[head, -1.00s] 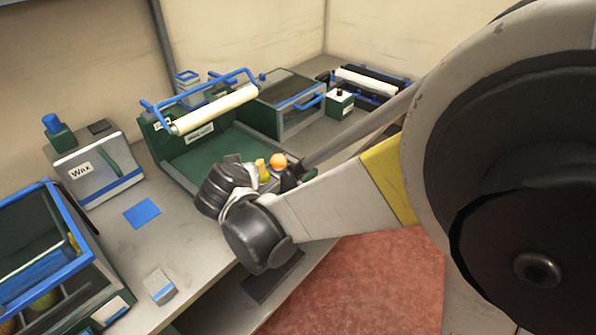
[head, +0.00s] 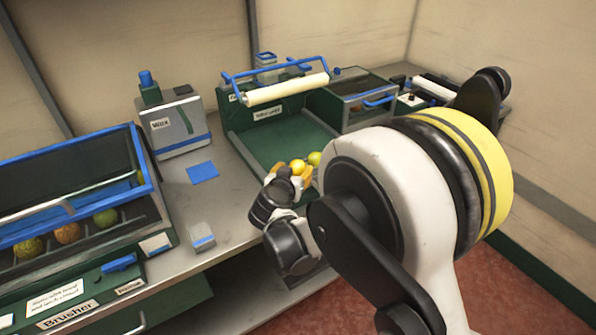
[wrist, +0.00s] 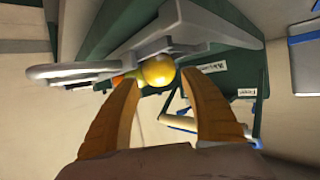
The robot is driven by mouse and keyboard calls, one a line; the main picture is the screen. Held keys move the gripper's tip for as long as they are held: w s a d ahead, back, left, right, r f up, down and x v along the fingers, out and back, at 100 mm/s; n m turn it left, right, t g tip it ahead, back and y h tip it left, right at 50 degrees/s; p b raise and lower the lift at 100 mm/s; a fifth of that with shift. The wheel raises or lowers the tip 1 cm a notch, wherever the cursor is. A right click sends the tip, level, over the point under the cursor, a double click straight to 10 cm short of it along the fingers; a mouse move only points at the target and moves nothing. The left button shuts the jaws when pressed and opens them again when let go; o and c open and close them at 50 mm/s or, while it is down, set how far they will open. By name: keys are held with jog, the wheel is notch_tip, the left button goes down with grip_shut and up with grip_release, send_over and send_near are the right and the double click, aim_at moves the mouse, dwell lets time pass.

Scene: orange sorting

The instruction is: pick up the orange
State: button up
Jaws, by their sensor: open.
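A round yellow-orange fruit (head: 298,166) is at the front edge of the green tray machine, beside my gripper (head: 293,177). A yellow-green fruit (head: 315,158) is just to its right. In the wrist view, a glossy yellow fruit (wrist: 157,70) shows just beyond and between my two orange-yellow fingertips. The fingers of my gripper (wrist: 158,78) are spread apart with nothing held between them. A bit of orange (wrist: 118,79) shows by the left fingertip, mostly hidden by the finger and a grey rail. I cannot tell whether the fingers touch a fruit.
The green tray machine (head: 262,145) has a white roller and blue handle above. The Brusher machine (head: 75,308) at left holds several fruits, one orange (head: 67,233). The Wax box (head: 178,124), a blue square (head: 202,172) and a small grey block (head: 202,238) are on the bench.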

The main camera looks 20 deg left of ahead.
aim_at(296, 169)
jog(key=b+x, duration=0.1)
jog(key=x, duration=0.3)
jog(key=shift+f+b, duration=0.25)
jog(key=shift+b, duration=0.1)
jog(key=shift+r, duration=0.1)
jog(key=c, duration=0.8)
